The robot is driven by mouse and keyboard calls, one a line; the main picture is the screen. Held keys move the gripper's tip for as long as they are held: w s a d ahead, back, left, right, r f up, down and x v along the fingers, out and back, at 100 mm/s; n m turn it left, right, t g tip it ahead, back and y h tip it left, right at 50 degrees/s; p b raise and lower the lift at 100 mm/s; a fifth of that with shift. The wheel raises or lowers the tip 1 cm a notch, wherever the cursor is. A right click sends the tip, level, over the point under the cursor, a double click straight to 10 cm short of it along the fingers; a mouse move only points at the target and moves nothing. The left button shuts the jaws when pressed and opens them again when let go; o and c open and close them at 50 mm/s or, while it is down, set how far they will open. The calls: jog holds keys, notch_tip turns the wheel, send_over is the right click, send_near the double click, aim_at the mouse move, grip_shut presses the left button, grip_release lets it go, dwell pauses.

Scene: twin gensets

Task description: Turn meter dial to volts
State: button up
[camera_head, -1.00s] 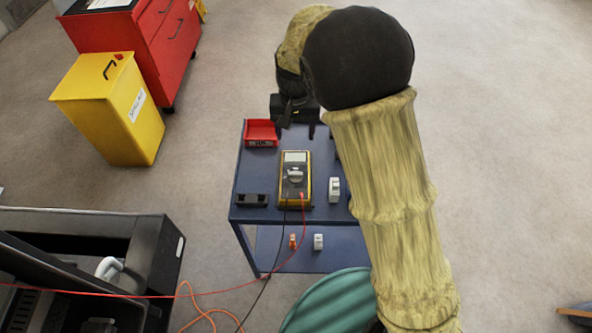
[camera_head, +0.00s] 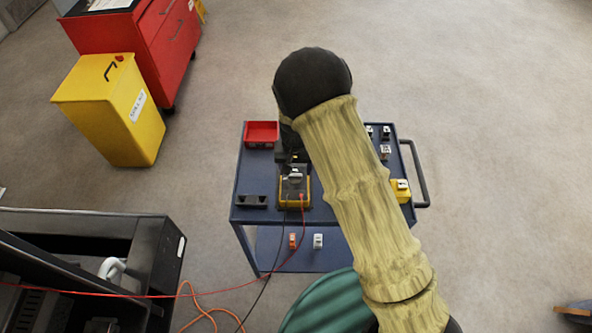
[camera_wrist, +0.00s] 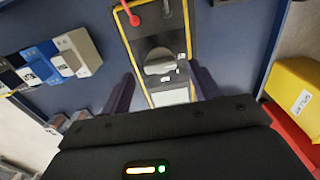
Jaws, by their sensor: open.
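The yellow and black multimeter (camera_head: 296,190) lies on the blue cart's top, its upper part hidden by my arm in the head view. In the wrist view the meter (camera_wrist: 126,36) lies ahead of my gripper, with its grey dial (camera_wrist: 160,62) and pale screen (camera_wrist: 169,97). My gripper (camera_wrist: 163,88) is open and empty. Its two dark fingers stand apart on either side of the meter's dial and screen area. I cannot tell how high the fingertips are above the meter, or which mark the dial points to.
A red lead (camera_head: 301,215) and a black lead run from the meter. The blue cart (camera_head: 240,211) also holds a red bin (camera_head: 262,133), a dark block (camera_head: 251,201) and several small breaker-like parts (camera_wrist: 77,52). A yellow bin (camera_head: 120,110) stands at left.

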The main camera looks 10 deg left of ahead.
aim_at(295, 177)
jog(key=shift+f, duration=1.2)
jog(key=shift+c, duration=0.2)
jog(key=c, duration=0.9)
jog(key=shift+w, duration=0.1)
jog(key=shift+c, duration=0.2)
